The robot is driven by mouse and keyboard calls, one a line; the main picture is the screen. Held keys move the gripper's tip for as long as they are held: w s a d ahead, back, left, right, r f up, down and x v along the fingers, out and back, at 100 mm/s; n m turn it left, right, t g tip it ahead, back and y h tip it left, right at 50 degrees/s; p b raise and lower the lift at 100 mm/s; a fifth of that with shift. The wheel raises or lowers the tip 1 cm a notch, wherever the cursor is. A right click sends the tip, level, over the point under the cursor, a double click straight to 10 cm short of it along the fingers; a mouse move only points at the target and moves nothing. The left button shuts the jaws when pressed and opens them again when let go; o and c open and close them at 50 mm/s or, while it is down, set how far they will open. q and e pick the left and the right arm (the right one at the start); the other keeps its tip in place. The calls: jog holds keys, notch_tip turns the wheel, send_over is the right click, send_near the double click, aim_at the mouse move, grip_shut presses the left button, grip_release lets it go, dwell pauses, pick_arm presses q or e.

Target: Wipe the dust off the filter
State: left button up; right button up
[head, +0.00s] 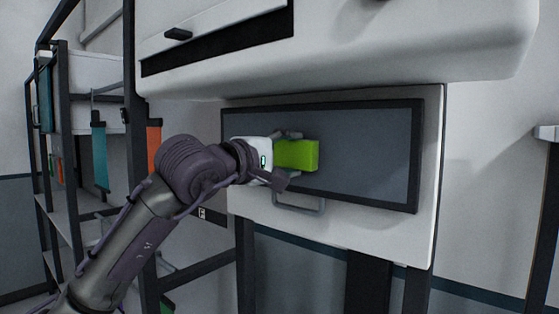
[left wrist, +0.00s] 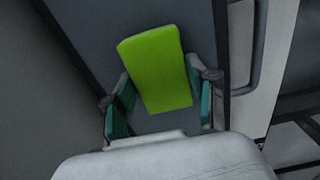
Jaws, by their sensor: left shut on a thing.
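The filter (head: 365,160) is a dark grey rectangular panel in a black frame, set in the white front of a machine. My left gripper (head: 290,155) is in front of the filter's left part, shut on a bright green block-shaped sponge (head: 300,155). In the left wrist view the green sponge (left wrist: 157,70) sits between the two fingers (left wrist: 160,108), with the grey filter surface (left wrist: 185,15) behind it. Whether the sponge touches the filter I cannot tell. No distinct dust shows on the visible surface. My right gripper is not in view.
A grey handle (head: 298,207) sits below the filter. The white machine body (head: 350,60) overhangs above it. A dark rack with hanging teal (head: 99,155) and orange (head: 154,145) pieces stands at the left. The space right of my gripper along the filter is clear.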

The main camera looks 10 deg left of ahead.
aim_at(308, 157)
pick_arm(q)
jog(key=shift+s+d+f+b, duration=0.15)
jog(key=shift+s+d+b, duration=0.3)
jog(key=shift+d+b, duration=0.25)
jog(key=shift+s+d+b, duration=0.3)
jog(key=shift+s+d, duration=0.25)
jog(key=shift+d, duration=0.3)
jog(key=shift+s+d+b, duration=0.5)
jog(key=shift+d+b, duration=0.1)
jog(key=shift+d, duration=0.1)
jog(key=shift+s+d, duration=0.35)
jog(key=shift+d, duration=0.2)
jog(key=shift+b, duration=0.45)
